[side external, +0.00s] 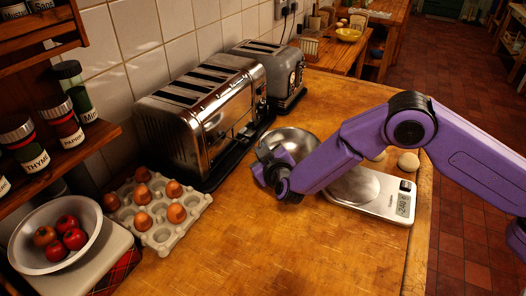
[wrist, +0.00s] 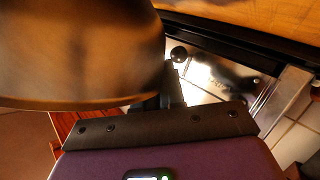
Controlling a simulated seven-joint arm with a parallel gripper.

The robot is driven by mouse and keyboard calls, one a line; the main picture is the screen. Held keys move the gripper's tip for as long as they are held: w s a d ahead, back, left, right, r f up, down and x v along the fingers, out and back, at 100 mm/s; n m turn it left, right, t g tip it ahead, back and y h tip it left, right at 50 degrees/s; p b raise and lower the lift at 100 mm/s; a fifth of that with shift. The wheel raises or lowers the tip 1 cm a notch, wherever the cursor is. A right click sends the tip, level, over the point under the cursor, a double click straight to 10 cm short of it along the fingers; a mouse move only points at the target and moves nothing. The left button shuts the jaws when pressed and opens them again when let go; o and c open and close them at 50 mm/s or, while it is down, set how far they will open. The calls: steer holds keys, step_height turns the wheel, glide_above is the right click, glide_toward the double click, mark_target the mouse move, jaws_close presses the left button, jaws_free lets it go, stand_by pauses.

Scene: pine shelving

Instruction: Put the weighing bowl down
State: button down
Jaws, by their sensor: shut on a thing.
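The weighing bowl (side external: 296,139) is a shiny metal bowl beside the toaster, partly hidden behind my gripper (side external: 270,168). My gripper is shut on the bowl. In the wrist view the bowl (wrist: 80,50) fills the upper left as a large curved metal wall, beside the gripper fingers (wrist: 172,92). I cannot tell whether the bowl touches the worktop. The kitchen scale (side external: 395,205) lies on the worktop to the right, with a round silver plate and a small display; my purple arm passes over part of it.
Two chrome toasters (side external: 200,115) (side external: 270,75) stand along the tiled wall. Pale round items (side external: 408,161) lie behind the scale. The wooden worktop (side external: 270,245) is clear in front.

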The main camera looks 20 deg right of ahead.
steer(key=shift+f, duration=0.1)
steer(key=c, duration=1.2)
jaws_free()
steer(key=shift+s+r, duration=0.15)
steer(key=shift+r, duration=0.05)
steer(key=v, duration=1.1)
steer(key=shift+s, duration=0.4)
steer(key=shift+r, duration=0.1)
